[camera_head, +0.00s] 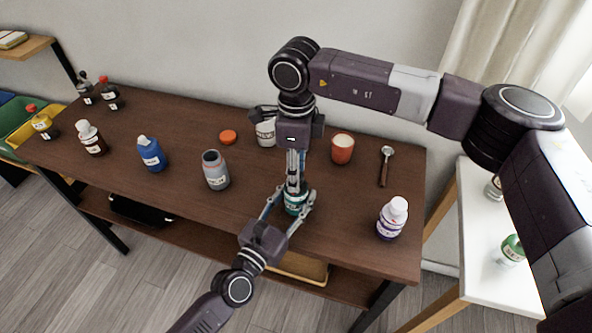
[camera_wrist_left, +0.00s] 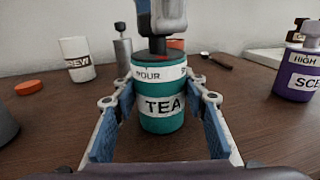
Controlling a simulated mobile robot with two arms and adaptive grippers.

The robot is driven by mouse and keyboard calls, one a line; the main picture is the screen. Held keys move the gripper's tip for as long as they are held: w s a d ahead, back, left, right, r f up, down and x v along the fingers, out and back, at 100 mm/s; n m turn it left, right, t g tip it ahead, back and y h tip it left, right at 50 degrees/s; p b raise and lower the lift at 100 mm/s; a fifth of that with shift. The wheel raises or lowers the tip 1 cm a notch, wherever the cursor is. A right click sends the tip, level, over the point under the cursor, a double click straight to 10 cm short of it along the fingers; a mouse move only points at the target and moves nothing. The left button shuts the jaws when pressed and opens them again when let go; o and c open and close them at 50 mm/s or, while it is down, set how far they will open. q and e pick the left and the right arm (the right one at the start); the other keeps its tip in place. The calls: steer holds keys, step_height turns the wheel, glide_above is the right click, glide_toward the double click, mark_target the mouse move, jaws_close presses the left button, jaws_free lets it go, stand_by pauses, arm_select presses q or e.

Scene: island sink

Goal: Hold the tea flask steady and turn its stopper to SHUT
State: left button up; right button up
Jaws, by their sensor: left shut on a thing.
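The teal tea flask (camera_wrist_left: 162,115) stands upright on the table, with "TEA" on its front and "POUR" on a white band near its top. It also shows in the head view (camera_head: 296,208), partly hidden by my grippers. My left gripper (camera_head: 289,203) is shut on the flask's body, with one blue-padded finger on each side. My right gripper (camera_head: 294,186) points straight down onto the flask's top from above. Its fingers cover the dark stopper (camera_wrist_left: 158,45), so I cannot tell whether they are closed on it. A small red mark shows near the flask's top.
A grey open flask (camera_head: 216,172), a blue bottle (camera_head: 152,155) and an orange lid (camera_head: 228,137) stand left of the flask. A white cup (camera_head: 266,133), an orange cup (camera_head: 342,149) and a spoon (camera_head: 384,165) lie behind. A purple-labelled bottle (camera_head: 392,218) stands right.

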steer(key=shift+o, duration=0.2)
steer(key=shift+r, duration=0.1)
step_height(320, 180, up, 12)
stand_by(0.4)
arm_select(q)
steer(key=o, duration=1.3)
steer(key=shift+s, duration=0.1)
